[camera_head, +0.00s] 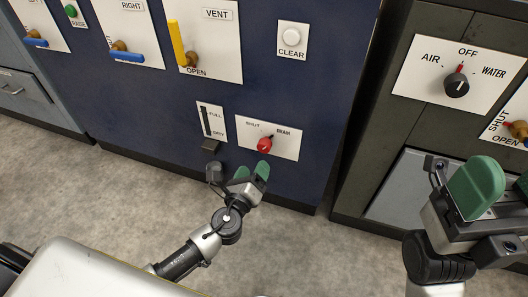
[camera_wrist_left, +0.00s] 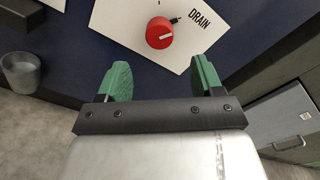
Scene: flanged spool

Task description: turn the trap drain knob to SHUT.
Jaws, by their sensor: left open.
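The red trap drain knob (camera_head: 265,144) sits on a white plate (camera_head: 285,149) low on the dark blue panel, between the labels SHUT and DRAIN. My left gripper (camera_head: 252,171) is open just below and in front of the knob. Its green fingers (camera_wrist_left: 162,76) are apart in the wrist view, with the knob beyond the gap and not touched. My right gripper (camera_head: 502,184) is at the right edge, its green fingers apart, partly cut off.
A FULL/DRY gauge (camera_head: 206,121) is left of the plate, with a grey cup (camera_head: 214,172) below, left of my left gripper. Above are the yellow VENT lever (camera_head: 177,42) and CLEAR button (camera_head: 291,37). A dark cabinet with an AIR/OFF/WATER knob (camera_head: 456,86) stands right.

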